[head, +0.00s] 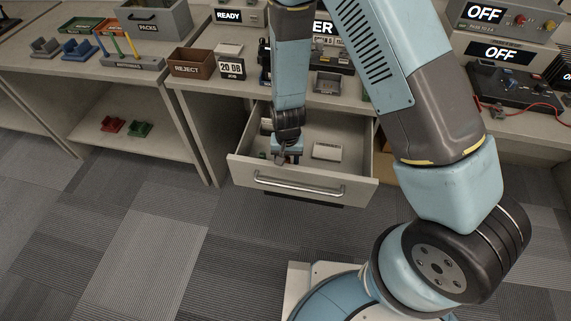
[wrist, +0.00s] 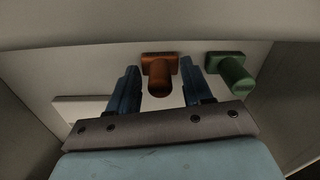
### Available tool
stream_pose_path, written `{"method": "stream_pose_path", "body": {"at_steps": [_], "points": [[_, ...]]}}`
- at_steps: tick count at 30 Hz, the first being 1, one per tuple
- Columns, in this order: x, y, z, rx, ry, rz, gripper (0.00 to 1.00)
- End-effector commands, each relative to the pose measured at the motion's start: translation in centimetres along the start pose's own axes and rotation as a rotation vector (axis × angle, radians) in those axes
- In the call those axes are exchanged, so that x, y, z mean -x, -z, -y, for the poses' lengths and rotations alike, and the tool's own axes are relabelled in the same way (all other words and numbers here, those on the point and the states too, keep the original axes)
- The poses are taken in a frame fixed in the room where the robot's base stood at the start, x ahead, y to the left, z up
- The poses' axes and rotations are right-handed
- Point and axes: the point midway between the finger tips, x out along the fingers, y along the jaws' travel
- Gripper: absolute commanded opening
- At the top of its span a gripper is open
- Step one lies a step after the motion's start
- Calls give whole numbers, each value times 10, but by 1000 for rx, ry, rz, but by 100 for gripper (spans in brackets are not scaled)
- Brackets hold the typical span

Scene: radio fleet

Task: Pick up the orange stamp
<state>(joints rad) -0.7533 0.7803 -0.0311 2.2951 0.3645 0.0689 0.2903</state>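The orange stamp (wrist: 160,70) stands in the open drawer, with its round handle towards the wrist camera. My gripper (wrist: 160,88) is open, with one blue finger on each side of the orange stamp. I see a gap between the stamp and each finger. In the head view my gripper (head: 288,152) is down inside the drawer (head: 352,160). The orange stamp cannot be made out there, behind my gripper.
A green stamp (wrist: 231,74) stands just right of my right finger in the wrist view. A pale block (wrist: 80,110) lies to the left; a pale box (head: 327,151) shows in the drawer in the head view. The drawer walls are close around my gripper.

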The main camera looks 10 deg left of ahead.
Motion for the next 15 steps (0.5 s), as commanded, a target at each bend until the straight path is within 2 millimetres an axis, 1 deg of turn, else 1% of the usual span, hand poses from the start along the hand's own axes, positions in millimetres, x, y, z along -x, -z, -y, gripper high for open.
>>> {"method": "stream_pose_path", "body": {"at_steps": [1,2,15], "points": [[0,0,0,0,0,0,44],[0,0,0,0,0,0,42],[0,0,0,1,0,0,0]]}}
